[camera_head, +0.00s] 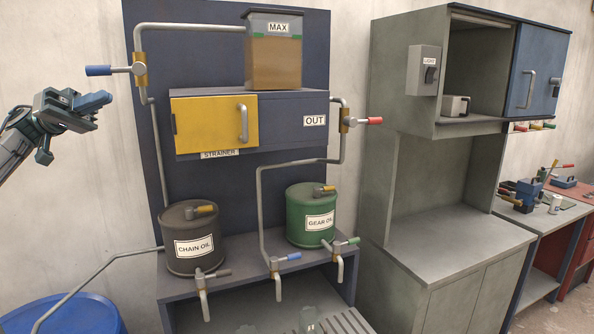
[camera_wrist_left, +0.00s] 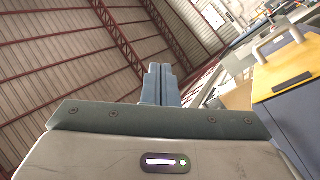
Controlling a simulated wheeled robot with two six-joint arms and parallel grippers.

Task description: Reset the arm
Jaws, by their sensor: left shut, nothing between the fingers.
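My left gripper (camera_head: 96,101) is raised at the left of the head view, in front of the pale wall. Its fingers are shut and empty, and they touch nothing. In the left wrist view the closed fingers (camera_wrist_left: 160,84) point up toward the roof beams. The gripper is left of the blue-handled valve (camera_head: 99,71) and the dark blue panel. My right gripper is not in view.
A yellow strainer door (camera_head: 215,122) is closed below the MAX tank (camera_head: 274,50). A red-handled valve (camera_head: 368,121) is on the right. The chain oil drum (camera_head: 192,238) and gear oil drum (camera_head: 310,214) stand on a ledge. A blue bin (camera_head: 68,315) is lower left.

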